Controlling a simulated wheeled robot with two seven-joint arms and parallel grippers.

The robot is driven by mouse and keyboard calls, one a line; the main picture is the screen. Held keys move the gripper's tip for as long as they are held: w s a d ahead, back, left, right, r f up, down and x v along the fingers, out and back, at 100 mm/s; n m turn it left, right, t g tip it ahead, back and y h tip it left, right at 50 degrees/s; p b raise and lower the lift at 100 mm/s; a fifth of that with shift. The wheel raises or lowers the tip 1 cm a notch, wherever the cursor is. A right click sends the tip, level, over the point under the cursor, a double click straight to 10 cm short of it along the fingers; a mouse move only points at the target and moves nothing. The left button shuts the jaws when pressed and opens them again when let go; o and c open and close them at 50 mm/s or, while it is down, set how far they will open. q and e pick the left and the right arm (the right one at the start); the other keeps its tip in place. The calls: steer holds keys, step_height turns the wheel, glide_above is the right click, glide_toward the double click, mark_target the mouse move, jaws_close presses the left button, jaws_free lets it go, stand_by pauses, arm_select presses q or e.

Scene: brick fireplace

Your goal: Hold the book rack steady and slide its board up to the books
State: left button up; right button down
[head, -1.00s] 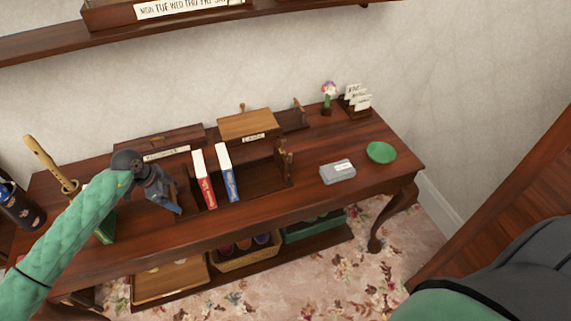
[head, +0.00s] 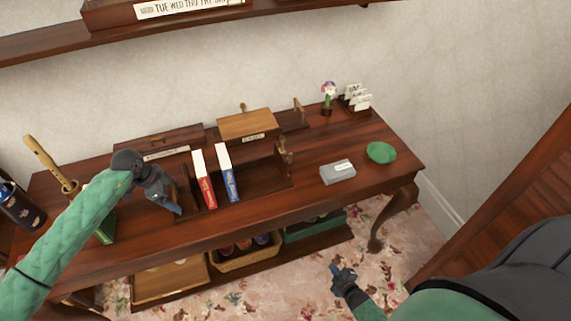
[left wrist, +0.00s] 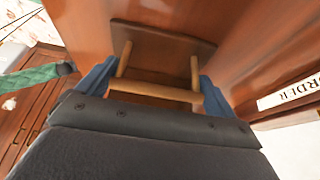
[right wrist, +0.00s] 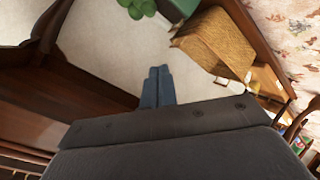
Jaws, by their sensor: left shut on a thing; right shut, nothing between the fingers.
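The dark wooden book rack (head: 258,183) lies on the long table. A red book (head: 204,178) and a blue book (head: 226,172) stand in its left part. Its upright board (head: 283,164) stands at the right, with bare rack between it and the blue book. My left gripper (head: 174,209) is at the rack's left end. In the left wrist view the left gripper (left wrist: 153,88) is shut on a pale wooden handle (left wrist: 155,89) on a dark panel. My right gripper (head: 337,270) is in front of the table, low and away from the rack; its fingers (right wrist: 157,86) are together and empty.
A grey box (head: 338,173) and green bowl (head: 381,152) stand right of the rack. A wooden box (head: 247,124) is behind it, a flower (head: 329,95) and card holder (head: 356,101) at the back right.

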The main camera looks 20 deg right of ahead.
steer(key=w+d+r+n+t+y, duration=0.2)
steer(key=r+n+y, duration=0.3)
steer(key=r, duration=0.6)
steer(key=w+d+r+n+t+y, duration=0.2)
steer(key=w+r+n+t+y, duration=0.1)
steer(key=r+n, duration=0.6)
steer(key=w+d+r+n+t+y, duration=0.15)
steer(key=r+n+y, duration=0.3)
steer(key=r, duration=0.75)
steer(key=w+a+r+n+g+y, duration=0.2)
steer(key=w+a+r+n+g, duration=0.35)
steer(key=w+r, duration=0.35)
steer(key=w+a+r+n+g+y, duration=0.35)
steer(key=w+r+n+g, duration=0.2)
steer(key=w+r, duration=0.4)
steer(key=w+a+f+m+g+h, duration=0.2)
steer(key=w+a+f+m, duration=0.1)
steer(key=w+m, duration=0.65)
steer(key=s+d+r+n+g+h, duration=0.1)
steer(key=d+r+n+g+h, duration=0.3)
steer(key=n+g+h, duration=0.3)
steer(key=a+f+m+h, duration=0.1)
steer(key=a+f, duration=0.4)
steer(key=f, duration=0.2)
steer(key=shift+s+a+f, duration=0.15)
steer(key=shift+s, duration=0.1)
